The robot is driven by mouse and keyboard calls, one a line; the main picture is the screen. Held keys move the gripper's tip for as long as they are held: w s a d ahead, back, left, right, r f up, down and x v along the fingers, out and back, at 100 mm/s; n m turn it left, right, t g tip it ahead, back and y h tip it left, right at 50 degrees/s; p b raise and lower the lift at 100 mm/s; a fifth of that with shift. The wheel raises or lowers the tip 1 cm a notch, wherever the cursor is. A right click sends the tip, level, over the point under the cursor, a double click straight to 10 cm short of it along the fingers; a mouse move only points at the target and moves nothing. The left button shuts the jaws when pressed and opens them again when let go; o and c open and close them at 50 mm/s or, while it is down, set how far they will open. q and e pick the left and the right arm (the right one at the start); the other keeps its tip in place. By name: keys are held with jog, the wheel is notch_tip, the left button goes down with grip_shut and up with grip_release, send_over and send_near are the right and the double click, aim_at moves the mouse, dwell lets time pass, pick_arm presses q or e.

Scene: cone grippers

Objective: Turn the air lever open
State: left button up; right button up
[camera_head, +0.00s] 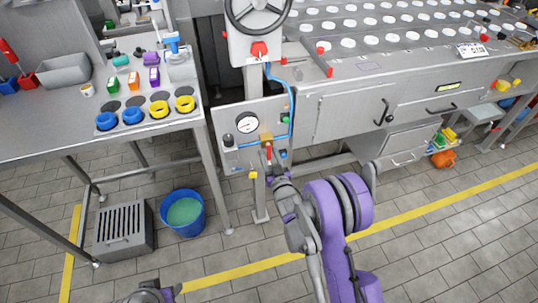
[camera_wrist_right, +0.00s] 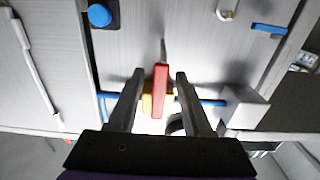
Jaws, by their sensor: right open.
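The red air lever (camera_head: 269,153) is on the grey panel under the pressure gauge, below a brass-coloured valve body (camera_head: 265,138). In the right wrist view the red lever (camera_wrist_right: 160,90) lies between the two fingers of my right gripper (camera_wrist_right: 160,75). The fingers are apart, with a visible gap on each side of the lever. In the head view my right gripper (camera_head: 275,172) is just below the lever and partly hidden by its own wrist. Part of my left arm shows at the bottom edge; its fingers do not show.
A small yellow part (camera_head: 253,175) is close to the gripper's left. A bench (camera_head: 60,141) and blue bucket (camera_head: 183,213) stand left.

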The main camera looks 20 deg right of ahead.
grip_shut()
